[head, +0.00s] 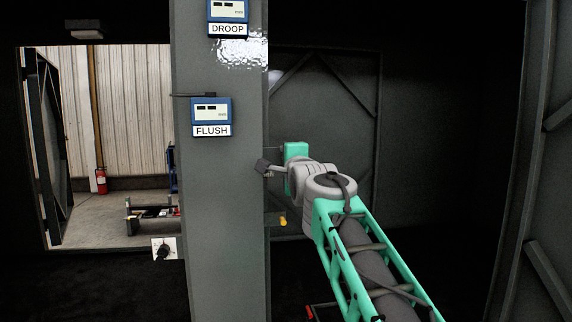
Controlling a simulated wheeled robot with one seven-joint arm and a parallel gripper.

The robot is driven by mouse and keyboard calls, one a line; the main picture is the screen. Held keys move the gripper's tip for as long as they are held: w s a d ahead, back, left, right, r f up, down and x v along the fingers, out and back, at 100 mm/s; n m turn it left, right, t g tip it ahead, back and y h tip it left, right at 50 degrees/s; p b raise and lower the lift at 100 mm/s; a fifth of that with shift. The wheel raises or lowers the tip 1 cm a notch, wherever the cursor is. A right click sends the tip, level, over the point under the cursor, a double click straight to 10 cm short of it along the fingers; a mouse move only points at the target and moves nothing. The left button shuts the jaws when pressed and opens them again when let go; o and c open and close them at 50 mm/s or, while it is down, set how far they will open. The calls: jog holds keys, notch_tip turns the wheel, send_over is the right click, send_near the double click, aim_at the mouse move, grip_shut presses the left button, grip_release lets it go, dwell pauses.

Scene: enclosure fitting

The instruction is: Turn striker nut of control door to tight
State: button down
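My arm reaches in from the lower right to the right edge of a grey post (225,200). My gripper (265,167) is at that edge, small and dark, and whether its fingers are open or shut does not show. I cannot make out the striker nut; the post edge and my wrist may hide it. A braced door panel (345,125) stands behind my arm, but I cannot tell whether it is the control door. The post carries a blue display marked FLUSH (211,116) and one marked DROOP (228,14).
A white plate with a black knob (164,251) sits at the post's lower left. A small yellow part (283,220) is below my wrist. A braced grey panel (545,170) borders the right. An opening on the left shows a fire extinguisher (101,181) and a low rack (150,213).

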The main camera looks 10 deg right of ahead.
dwell(0.5)
jog(key=c, duration=0.9)
grip_release()
jog(key=s+b, duration=0.2)
jog(key=s, duration=0.5)
jog(key=shift+s+b, duration=0.3)
jog(key=shift+s, duration=0.1)
